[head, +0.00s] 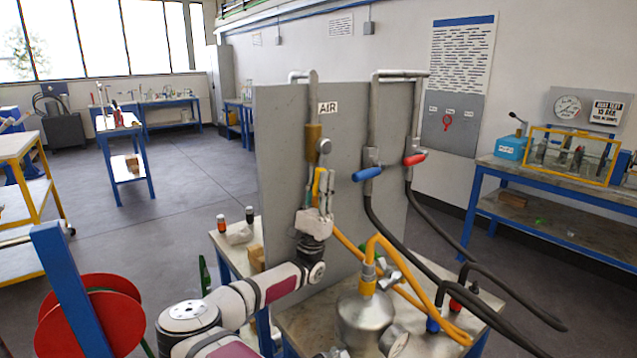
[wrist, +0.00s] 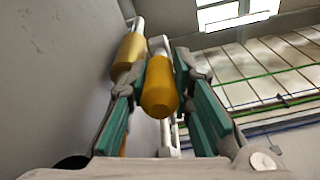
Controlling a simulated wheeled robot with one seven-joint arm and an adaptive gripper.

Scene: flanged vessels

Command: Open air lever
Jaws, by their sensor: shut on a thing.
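The air lever (head: 318,184) has a yellow-orange handle and hangs on the pipe below the AIR label (head: 328,108), on the grey panel. My gripper (head: 321,192) is at the lever from below, with its fingers pointing up along the panel. In the wrist view the lever handle (wrist: 160,88) lies between the teal finger pads of my gripper (wrist: 162,75), which is shut on it. A brass fitting (wrist: 128,55) sits on the pipe just left of the handle there. My fingers hide part of the lever in the head view.
Blue (head: 367,174) and red (head: 414,159) levers with black hoses hang to the right on the same panel (head: 280,130). A metal vessel (head: 365,318) with a yellow hose (head: 385,240) stands on the bench in front. The panel face is close beside my gripper.

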